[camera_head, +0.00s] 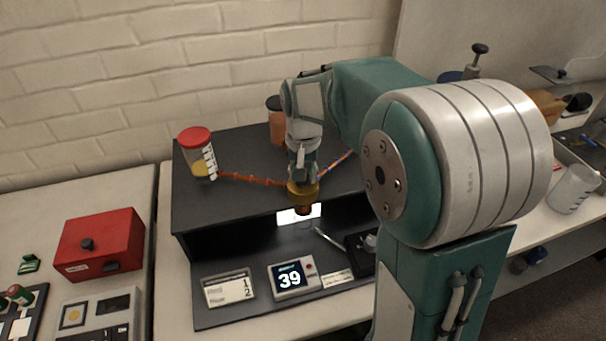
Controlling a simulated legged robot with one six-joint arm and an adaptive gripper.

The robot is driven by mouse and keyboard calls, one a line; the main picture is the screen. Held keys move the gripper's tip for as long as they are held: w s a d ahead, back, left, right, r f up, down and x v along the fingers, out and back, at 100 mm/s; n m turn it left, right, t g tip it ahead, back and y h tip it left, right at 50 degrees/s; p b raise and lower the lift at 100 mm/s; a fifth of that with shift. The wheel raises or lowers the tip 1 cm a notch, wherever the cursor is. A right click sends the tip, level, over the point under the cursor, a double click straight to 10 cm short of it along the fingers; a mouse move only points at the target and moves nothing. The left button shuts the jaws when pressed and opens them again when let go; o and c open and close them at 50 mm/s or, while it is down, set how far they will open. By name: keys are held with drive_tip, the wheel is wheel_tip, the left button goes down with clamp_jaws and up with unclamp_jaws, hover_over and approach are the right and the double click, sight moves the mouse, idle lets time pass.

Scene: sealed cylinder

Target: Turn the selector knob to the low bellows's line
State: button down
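My gripper (302,172) points down over a round brass-yellow piece (303,193) at the front edge of the dark bench unit; this piece seems to be the selector. The gripper hides its top, so I cannot make out the knob's pointer or whether the fingers touch it. An orange ribbed line (250,180) runs left from it to a jar with a red lid and yellow contents (199,157), which has a white ribbed part on its side. Another line, orange and blue (336,165), runs up right and goes behind my arm. No low bellows can be clearly told.
An orange jar (276,122) stands behind. A red box (100,244) sits left. My arm blocks the right side.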

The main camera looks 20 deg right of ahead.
drive_tip(key=shift+w, duration=0.15)
drive_tip(key=shift+c, duration=1.7)
unclamp_jaws()
wheel_tip(320, 180, up, 12)
drive_tip(key=shift+a, duration=0.1)
